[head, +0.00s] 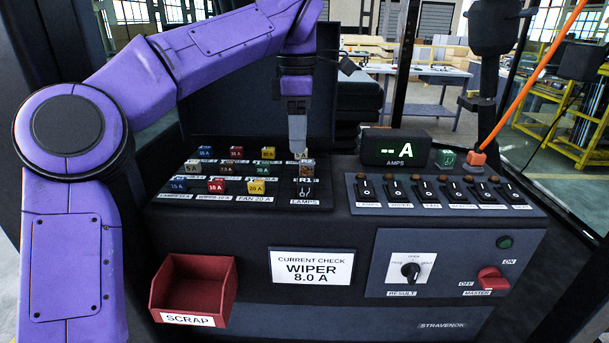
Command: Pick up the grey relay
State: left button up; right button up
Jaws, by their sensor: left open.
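My left gripper (298,140) reaches down from above over the right end of the fuse panel (165,201), its jaws pointing down. It is open, though the gap between its fingers is hard to see from this side. Just below the fingertips is a small greyish block (307,168) by the R1 marking, which looks like the relay. Its top is close to the fingertips, and I cannot tell whether they touch it. Below it is a dark spot with a white symbol, above a LAMPS label. My right gripper is not in view.
Coloured fuses (217,185) stand in rows left of the gripper. An AMPS display (396,147) and a row of switches (432,191) are to the right. A red SCRAP bin (193,288) hangs on the front beside a WIPER 8.0 A card (311,267). An orange cable (530,80) rises at right.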

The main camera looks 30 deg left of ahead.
aim_at(307, 161)
pick_arm(q)
jog(key=w+f, duration=0.1)
jog(key=f, duration=0.1)
jog(key=w+f+b, duration=0.1)
jog(key=f, duration=0.1)
jog(key=w+f, duration=0.1)
jog(key=f, duration=0.1)
jog(key=shift+d, duration=0.35)
jog(key=shift+s, duration=0.1)
jog(key=shift+s+a+r, duration=0.1)
jog(key=shift+s+r, duration=0.1)
jog(key=shift+s, duration=0.35)
jog(key=shift+w, duration=0.2)
jog(key=c, duration=1.1)
notch_tip(307, 161, up, 10)
jog(key=p, duration=0.4)
jog(key=shift+c, duration=0.2)
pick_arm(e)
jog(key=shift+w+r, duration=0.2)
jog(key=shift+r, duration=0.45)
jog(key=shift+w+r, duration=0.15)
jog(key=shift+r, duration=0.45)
